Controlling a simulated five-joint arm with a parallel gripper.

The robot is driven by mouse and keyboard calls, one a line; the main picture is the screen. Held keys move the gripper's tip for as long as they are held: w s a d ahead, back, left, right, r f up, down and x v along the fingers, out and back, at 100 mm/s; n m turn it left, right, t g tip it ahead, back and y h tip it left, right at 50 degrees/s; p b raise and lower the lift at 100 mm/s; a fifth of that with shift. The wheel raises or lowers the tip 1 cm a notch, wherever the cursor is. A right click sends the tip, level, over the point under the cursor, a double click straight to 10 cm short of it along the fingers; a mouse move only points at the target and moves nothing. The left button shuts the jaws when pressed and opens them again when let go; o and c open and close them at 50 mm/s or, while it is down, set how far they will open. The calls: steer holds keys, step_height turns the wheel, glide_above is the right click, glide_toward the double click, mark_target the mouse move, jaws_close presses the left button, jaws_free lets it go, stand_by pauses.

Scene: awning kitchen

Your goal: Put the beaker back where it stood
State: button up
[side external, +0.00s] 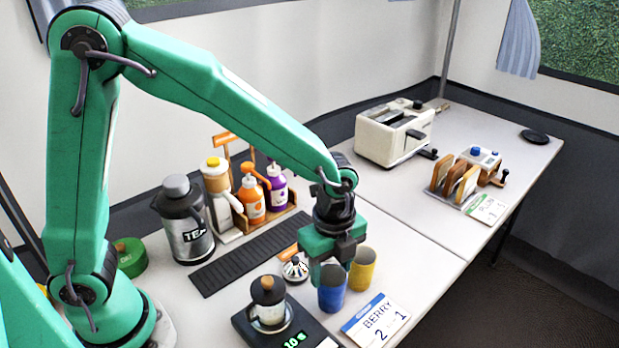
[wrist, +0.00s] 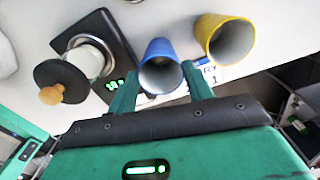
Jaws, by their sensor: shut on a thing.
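A blue beaker (side external: 331,294) is between the fingers of my gripper (side external: 333,272), at the front of the near table. In the wrist view the blue beaker (wrist: 160,68) shows its open mouth between the two green fingers (wrist: 160,85), which are shut on it. It looks upright; I cannot tell whether its base touches the table. A yellow beaker (side external: 362,270) stands just right of it and behind, and also shows in the wrist view (wrist: 226,42). A card reading BERRY (side external: 376,319) lies in front of the beakers, with the numbers 2 and 1.
A black scale (side external: 306,329) with a lidded glass pot (side external: 268,305) is left of the blue beaker. A small metal item (side external: 295,268), black slatted mat (side external: 235,260), TEA jug (side external: 185,222) and bottle rack (side external: 283,215) stand behind. A toaster (side external: 385,135) is on the far table.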

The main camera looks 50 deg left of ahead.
steer(key=shift+f, duration=0.5)
steer(key=shift+f, duration=0.15)
steer(key=o, duration=1.4)
step_height(320, 180, up, 12)
steer(key=shift+r, duration=0.2)
steer(key=shift+a, duration=0.1)
